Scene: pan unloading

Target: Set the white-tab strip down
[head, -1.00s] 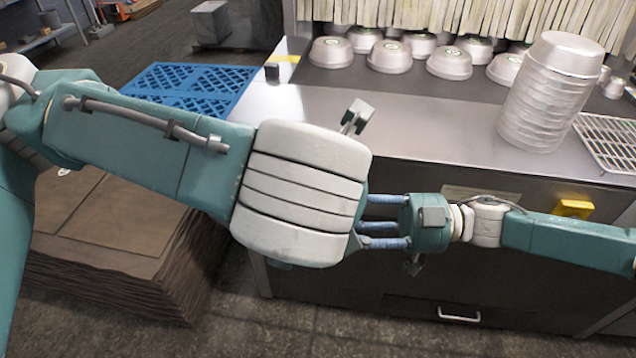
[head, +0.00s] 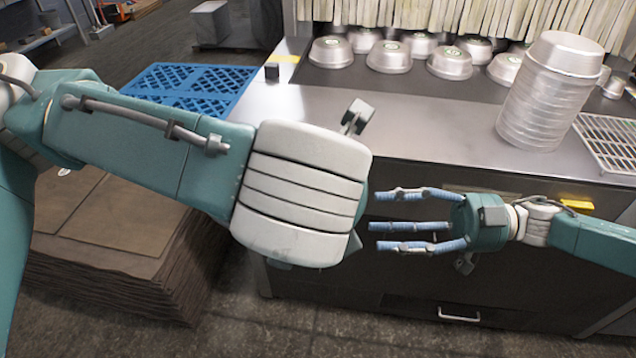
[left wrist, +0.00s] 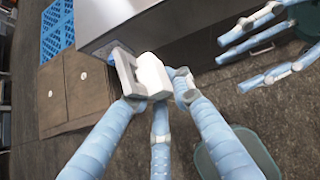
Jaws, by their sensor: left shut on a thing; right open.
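My left gripper (left wrist: 156,96) has its blue fingers shut on a small piece with a white block-like tab, which I take for the white-tab strip (left wrist: 152,76). A grey U-shaped part shows beside the tab, and the rest of the piece is hidden by the fingers. In the head view my left forearm and wrist hide the left fingers and the piece. My right gripper (head: 386,222) is open and empty, just right of my left wrist, in front of the counter's face. Its spread fingers also show at the upper right of the left wrist view.
A steel counter (head: 400,125) holds a tall stack of pans (head: 543,95), several pans in rows, and a wire rack (head: 610,140). A blue plastic pallet (head: 185,80) and a stack of brown sheets (head: 110,265) stand left. Floor in front is clear.

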